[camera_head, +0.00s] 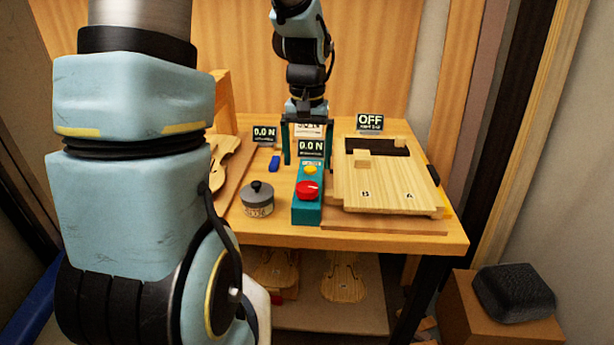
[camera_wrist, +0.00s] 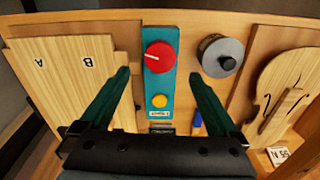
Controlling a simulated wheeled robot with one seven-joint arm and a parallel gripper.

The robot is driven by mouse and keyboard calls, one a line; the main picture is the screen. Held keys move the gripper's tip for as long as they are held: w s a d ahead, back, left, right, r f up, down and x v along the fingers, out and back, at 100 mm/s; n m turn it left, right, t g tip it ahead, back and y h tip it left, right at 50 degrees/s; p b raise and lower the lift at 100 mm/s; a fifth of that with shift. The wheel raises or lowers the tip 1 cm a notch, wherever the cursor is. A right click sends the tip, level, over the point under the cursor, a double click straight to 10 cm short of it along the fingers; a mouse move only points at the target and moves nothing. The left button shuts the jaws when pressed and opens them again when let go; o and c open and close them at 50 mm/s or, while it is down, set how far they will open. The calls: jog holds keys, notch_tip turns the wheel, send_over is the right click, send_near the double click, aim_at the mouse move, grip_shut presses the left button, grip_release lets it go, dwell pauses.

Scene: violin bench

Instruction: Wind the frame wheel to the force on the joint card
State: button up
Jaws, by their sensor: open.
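A red round knob with a white mark (camera_head: 307,190), likely the wheel, sits on a teal box (camera_head: 307,212) on the bench. It also shows in the wrist view (camera_wrist: 158,56). A yellow button is beside it on the box. A display on the box (camera_head: 311,148) reads 0.0 N. A white card with dark print (camera_head: 313,130) is partly hidden behind my gripper, its figure unclear. My gripper (camera_head: 307,160) is open and empty, above the far end of the box.
A grey lidded pot (camera_head: 257,200) stands left of the box, with a blue piece (camera_head: 274,163) behind it. A violin body (camera_head: 224,160) lies further left. A wooden board marked A and B (camera_head: 385,192) is close on the right, with an OFF sign (camera_head: 370,122) behind it.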

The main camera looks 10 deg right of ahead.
jog(key=shift+r, duration=1.9)
